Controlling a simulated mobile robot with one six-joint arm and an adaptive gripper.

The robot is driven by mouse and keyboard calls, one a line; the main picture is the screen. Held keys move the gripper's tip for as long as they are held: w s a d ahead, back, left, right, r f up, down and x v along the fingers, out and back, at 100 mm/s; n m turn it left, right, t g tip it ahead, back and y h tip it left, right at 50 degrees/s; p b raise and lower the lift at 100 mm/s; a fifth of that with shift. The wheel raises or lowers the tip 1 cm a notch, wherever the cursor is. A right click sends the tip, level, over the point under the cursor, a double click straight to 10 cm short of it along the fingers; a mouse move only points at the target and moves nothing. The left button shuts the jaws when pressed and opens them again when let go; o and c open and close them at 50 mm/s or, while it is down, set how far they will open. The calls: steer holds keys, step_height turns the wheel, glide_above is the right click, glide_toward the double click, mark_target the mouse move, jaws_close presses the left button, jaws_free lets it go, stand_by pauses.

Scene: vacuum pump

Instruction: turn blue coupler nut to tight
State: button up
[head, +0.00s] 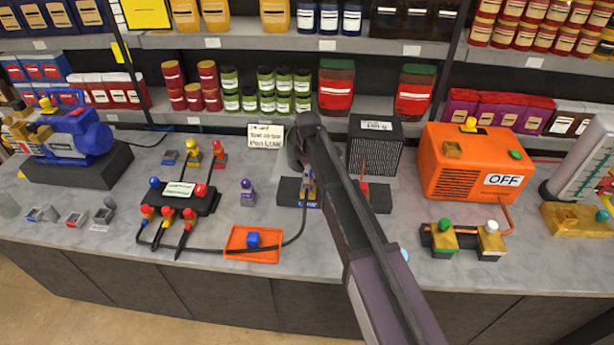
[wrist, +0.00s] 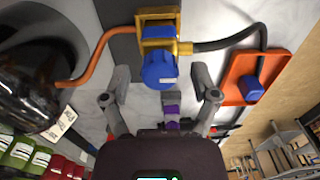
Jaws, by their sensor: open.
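The blue coupler nut (wrist: 160,70) is a round blue knob on a brass fitting (wrist: 183,47) in the wrist view. My gripper (wrist: 161,82) is open, with one finger on each side of the nut and visible gaps between the fingers and the nut. In the head view my gripper (head: 305,182) is over the dark block (head: 287,190) that carries the fitting. My arm hides most of the nut there. An orange hose (wrist: 90,62) and a black hose (wrist: 238,37) meet the fitting from opposite sides.
An orange tray (head: 240,256) with a blue cap (head: 253,240) lies to the left. A gauge manifold (head: 178,197) with several hoses stands further left. An orange machine (head: 473,170) with an OFF label is at right. A purple-topped fitting (head: 248,190) stands nearby.

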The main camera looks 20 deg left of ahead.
steer(key=shift+f, duration=0.1)
steer(key=shift+c, duration=0.2)
jaws_close()
steer(key=shift+m, duration=0.4)
steer(key=m, duration=1)
steer(key=shift+m, duration=0.3)
steer(key=m, duration=1.2)
steer(key=shift+m, duration=0.3)
